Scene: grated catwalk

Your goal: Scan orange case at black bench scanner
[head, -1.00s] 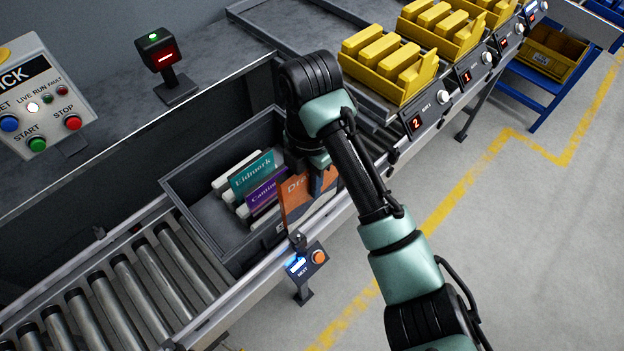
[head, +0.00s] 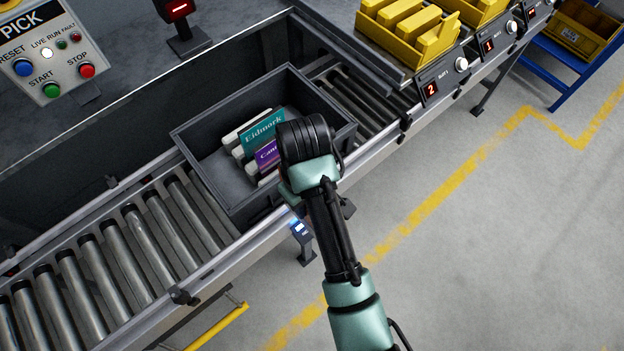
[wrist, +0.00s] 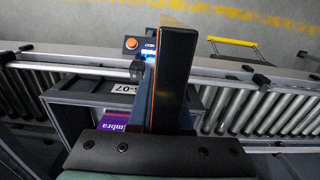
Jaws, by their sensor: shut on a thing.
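The black bench scanner (head: 183,12) stands on the bench at the top of the head view, cut off by the frame edge, with its red display line showing. In the wrist view my gripper (wrist: 165,80) is shut on the orange case (wrist: 153,92), which shows mostly as a thin edge beside a black finger. In the head view my arm hides the case and fingertips. My gripper is over the near side of the grey tote (head: 205,180), away from the scanner.
The tote holds a teal case (head: 264,131), a purple case (head: 266,155) and pale ones. It sits on a roller conveyor (head: 125,260). A control panel (head: 48,55) is at upper left. Yellow bins (head: 405,30) line the upper right.

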